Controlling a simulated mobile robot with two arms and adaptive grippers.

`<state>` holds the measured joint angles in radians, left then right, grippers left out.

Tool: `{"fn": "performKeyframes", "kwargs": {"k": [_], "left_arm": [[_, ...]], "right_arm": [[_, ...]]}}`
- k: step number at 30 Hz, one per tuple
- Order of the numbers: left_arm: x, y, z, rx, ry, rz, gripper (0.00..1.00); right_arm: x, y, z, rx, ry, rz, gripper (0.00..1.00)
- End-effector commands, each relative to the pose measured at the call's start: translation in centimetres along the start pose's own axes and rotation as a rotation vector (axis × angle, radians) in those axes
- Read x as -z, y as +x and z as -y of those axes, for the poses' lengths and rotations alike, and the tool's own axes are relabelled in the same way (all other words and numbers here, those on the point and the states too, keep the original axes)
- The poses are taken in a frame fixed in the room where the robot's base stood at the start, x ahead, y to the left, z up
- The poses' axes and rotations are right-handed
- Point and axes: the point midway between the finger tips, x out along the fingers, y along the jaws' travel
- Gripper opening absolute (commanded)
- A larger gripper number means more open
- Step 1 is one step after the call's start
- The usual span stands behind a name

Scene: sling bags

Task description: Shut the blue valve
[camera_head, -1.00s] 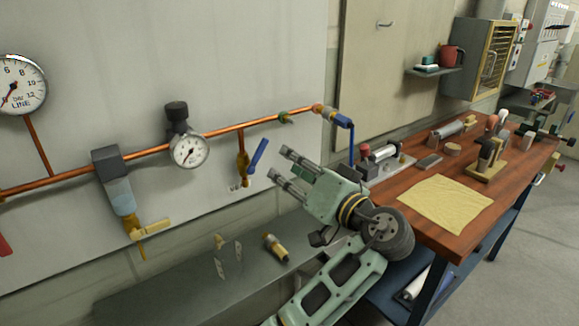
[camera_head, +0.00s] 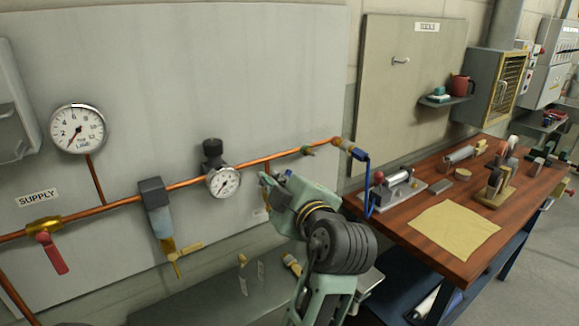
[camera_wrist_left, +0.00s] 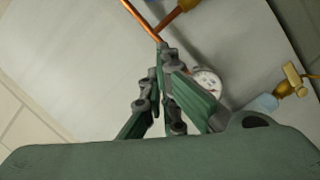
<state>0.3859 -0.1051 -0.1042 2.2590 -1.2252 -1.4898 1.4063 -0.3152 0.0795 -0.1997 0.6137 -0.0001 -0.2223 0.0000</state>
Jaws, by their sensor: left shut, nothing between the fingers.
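The blue valve (camera_head: 287,173) hangs on a short branch under the copper pipe in the head view. Only a small blue bit of its lever shows; my gripper hides most of the rest. My left gripper (camera_head: 270,190) is in front of the valve, its fingers toward the wall panel. It also shows in the left wrist view (camera_wrist_left: 164,72), with its fingers close together and nothing held. Copper pipework shows just beyond the fingertips there. I cannot tell whether the fingers touch the lever. My right gripper is in neither view.
A copper pipe (camera_head: 110,207) runs along the panel, with a small gauge (camera_head: 223,182), a filter unit (camera_head: 157,208) and a red-handled valve (camera_head: 51,252) to the left. A wooden bench (camera_head: 400,235) with a yellow cloth (camera_head: 454,230) stands at right.

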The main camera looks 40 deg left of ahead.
Motion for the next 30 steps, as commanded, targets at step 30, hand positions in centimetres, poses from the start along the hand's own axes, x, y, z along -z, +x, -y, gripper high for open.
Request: {"fn": "performKeyframes", "kwargs": {"k": [30], "left_arm": [[-4.0,10.7,0.1,0.001,0.003,-0.001,0.0]], "right_arm": [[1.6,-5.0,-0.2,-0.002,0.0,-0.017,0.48]]}}
